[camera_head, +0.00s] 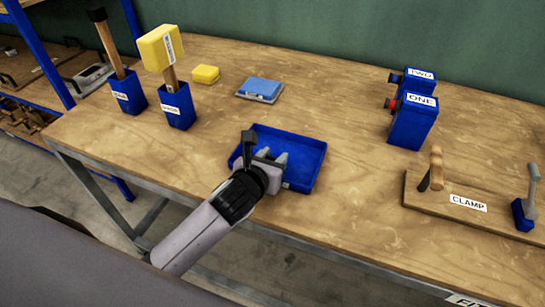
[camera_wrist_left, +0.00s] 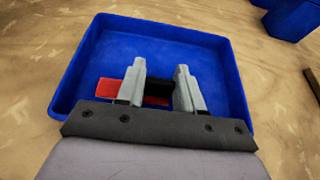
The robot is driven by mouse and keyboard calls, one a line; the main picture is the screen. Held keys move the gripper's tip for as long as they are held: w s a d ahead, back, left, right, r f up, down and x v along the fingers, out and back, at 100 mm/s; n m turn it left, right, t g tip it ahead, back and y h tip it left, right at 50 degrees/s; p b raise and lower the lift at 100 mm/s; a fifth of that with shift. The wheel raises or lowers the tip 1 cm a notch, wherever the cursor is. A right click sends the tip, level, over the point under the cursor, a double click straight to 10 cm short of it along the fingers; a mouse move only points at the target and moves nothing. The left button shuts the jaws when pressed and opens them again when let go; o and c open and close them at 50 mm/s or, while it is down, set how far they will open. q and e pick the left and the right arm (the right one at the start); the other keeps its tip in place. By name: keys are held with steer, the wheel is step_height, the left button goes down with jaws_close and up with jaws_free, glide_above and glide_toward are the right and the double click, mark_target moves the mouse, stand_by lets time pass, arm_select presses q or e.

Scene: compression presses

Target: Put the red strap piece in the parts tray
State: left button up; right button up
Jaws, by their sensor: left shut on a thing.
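The blue parts tray (camera_head: 303,150) lies near the front edge of the workbench, and it fills much of the left wrist view (camera_wrist_left: 165,38). My left gripper (camera_head: 271,158) is over the tray, its fingers (camera_wrist_left: 160,66) pointing into it. It is shut on the red strap piece (camera_wrist_left: 109,90). Red shows to the left of the left finger, with a dark part between the fingers. The fingers hide part of the piece. I cannot tell whether it touches the tray floor. In the head view the piece is hidden. My right gripper is not in view.
Two blue holders (camera_head: 127,97) (camera_head: 178,112) with upright tools stand at the back left. A yellow block (camera_head: 205,74) and a blue-topped pad (camera_head: 261,88) lie behind the tray. Blue boxes marked ONE (camera_head: 412,127) and TWO (camera_head: 419,75) and a clamp board (camera_head: 430,197) are at right.

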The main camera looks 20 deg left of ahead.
arm_select(q)
steer(key=o, duration=1)
steer(key=shift+r, duration=0.1)
steer(key=p+v, duration=0.1)
steer(key=v, duration=1.1)
steer(key=shift+s, duration=0.1)
